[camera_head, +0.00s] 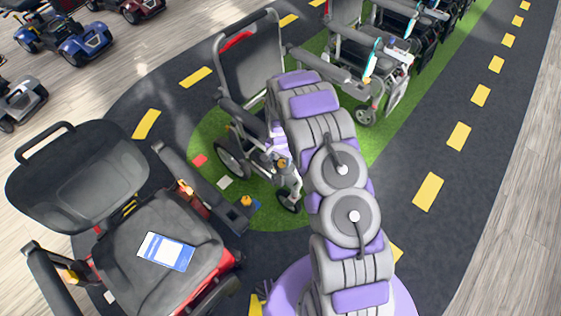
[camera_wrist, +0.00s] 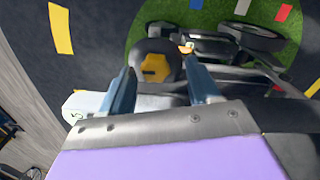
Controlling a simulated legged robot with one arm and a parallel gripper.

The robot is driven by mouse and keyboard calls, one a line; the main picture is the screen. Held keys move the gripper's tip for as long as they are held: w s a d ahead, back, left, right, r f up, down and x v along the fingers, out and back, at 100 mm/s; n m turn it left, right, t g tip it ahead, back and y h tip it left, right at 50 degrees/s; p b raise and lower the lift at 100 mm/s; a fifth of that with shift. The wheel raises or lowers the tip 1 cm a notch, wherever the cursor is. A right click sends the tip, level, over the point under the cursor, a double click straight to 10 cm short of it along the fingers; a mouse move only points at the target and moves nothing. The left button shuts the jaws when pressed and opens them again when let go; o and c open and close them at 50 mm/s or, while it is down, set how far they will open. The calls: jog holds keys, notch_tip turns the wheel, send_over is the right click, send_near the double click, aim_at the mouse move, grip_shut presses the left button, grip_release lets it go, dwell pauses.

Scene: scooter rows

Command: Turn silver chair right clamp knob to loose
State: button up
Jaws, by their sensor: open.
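The silver chair (camera_head: 252,62), a wheelchair with a dark backrest and silver frame, stands on a round green patch in the head view. My arm covers its right side. In the wrist view a dark round knob (camera_wrist: 156,64) with a yellow face sits beyond my gripper (camera_wrist: 158,88). The gripper's two blue-grey fingers are open, one on each side of the knob's lower part in the picture. I cannot tell whether they touch it. A small yellow-orange spot (camera_head: 281,163) shows beside my arm in the head view; I cannot tell if it is the same knob.
A red and black scooter (camera_head: 150,262) with a blue-white card (camera_head: 166,251) on its seat stands at the front left. More wheelchairs (camera_head: 372,55) stand behind on the right. The dark lane with yellow dashes (camera_head: 428,192) is clear on the right.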

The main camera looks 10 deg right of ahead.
jog(key=shift+f, duration=0.5)
jog(key=shift+d+f, duration=0.1)
jog(key=shift+f, duration=0.05)
jog(key=shift+d, duration=0.55)
jog(key=shift+a, duration=0.45)
jog(key=c, duration=0.5)
jog(key=shift+d, duration=0.2)
jog(key=c, duration=0.5)
jog(key=shift+c, duration=0.2)
